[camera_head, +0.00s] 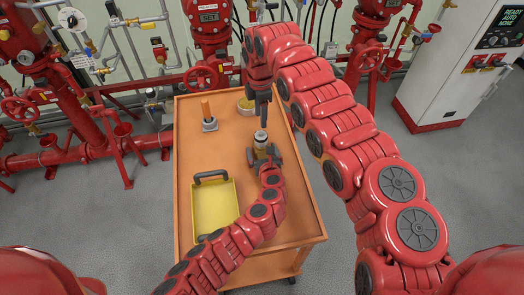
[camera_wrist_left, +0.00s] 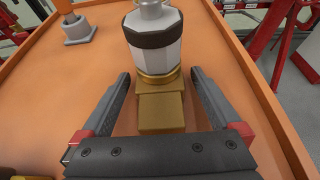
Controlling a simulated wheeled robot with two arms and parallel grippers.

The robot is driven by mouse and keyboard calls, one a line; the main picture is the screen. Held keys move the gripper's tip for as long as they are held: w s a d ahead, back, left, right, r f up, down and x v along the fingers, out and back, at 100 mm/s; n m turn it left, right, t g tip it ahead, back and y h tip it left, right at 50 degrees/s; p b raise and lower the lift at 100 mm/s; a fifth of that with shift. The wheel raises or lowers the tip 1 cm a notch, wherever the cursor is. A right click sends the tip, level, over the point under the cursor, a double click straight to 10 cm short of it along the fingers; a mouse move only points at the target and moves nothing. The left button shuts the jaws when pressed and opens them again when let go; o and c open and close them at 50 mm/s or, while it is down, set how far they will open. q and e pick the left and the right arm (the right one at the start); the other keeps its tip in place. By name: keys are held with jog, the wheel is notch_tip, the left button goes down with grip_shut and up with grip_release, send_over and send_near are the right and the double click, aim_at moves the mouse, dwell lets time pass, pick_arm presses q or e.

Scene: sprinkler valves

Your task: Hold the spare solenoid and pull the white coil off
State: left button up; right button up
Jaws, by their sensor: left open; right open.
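The spare solenoid stands upright on the orange cart. Its white coil (camera_wrist_left: 154,40) has a dark band around it and sits on a brass body (camera_wrist_left: 160,105); the coil also shows in the head view (camera_head: 260,136). My left gripper (camera_head: 262,155) is open, low at the near side of the solenoid. In the left wrist view its fingers (camera_wrist_left: 161,75) lie on either side of the brass body, with gaps showing. My right gripper (camera_head: 263,112) is open, pointing down above and just behind the coil; its fingertips are small and hard to make out.
The orange cart (camera_head: 185,160) has a raised rim. A yellow tray (camera_head: 215,208) with a dark handle lies at the near left. Red pipes and valves stand behind.

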aim_at(260, 133)
pick_arm(q)
grip_shut()
dwell(0.9)
dwell(0.4)
pick_arm(e)
jog(key=shift+o, duration=1.6)
jog(key=shift+f, duration=0.35)
jog(key=shift+o, duration=0.8)
notch_tip(260, 133, down, 3)
jog(key=shift+f+n, duration=0.1)
jog(key=shift+n, duration=1.1)
notch_tip(260, 133, down, 5)
jog(key=shift+a+r, duration=0.1)
jog(key=shift+f, duration=0.95)
